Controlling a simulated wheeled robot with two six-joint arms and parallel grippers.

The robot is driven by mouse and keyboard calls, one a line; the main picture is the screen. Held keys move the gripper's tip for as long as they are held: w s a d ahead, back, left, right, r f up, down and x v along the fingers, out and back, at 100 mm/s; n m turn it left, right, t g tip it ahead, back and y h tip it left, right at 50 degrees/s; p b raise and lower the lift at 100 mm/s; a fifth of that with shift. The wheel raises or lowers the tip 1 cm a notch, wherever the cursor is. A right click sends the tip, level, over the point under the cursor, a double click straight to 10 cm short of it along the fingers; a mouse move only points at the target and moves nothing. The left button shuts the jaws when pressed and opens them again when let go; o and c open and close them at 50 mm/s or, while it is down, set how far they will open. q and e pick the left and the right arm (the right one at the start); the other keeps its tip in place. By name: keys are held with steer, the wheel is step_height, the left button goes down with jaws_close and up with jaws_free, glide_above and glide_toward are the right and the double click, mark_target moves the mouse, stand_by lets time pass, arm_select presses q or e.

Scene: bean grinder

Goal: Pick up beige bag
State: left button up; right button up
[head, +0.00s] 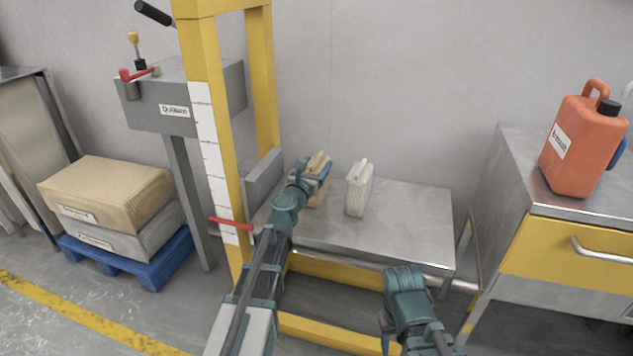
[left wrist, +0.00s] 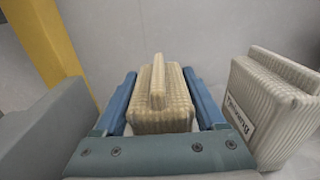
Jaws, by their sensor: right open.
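The beige bag (head: 317,190) is at the left part of the metal table, partly hidden by my left gripper. In the left wrist view the beige bag (left wrist: 160,108) has a ribbed surface and a raised ridge on top. My left gripper (head: 312,172) has one blue finger on each side of it. In the left wrist view the fingers of the left gripper (left wrist: 160,85) lie very close to its sides; I cannot tell whether they press on it. My right gripper (head: 392,335) is open, low in front of the table, its fingers mostly hidden.
A paler bag (head: 358,190) stands just right of the beige one. The metal table (head: 410,225) is bare to its right. A yellow frame (head: 215,150) rises at left. A cabinet (head: 560,240) with an orange canister (head: 580,145) stands at right. Large sacks (head: 108,195) lie on a blue pallet (head: 120,262).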

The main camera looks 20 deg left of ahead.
arm_select(q)
jaws_close()
steer(key=shift+r, duration=0.1)
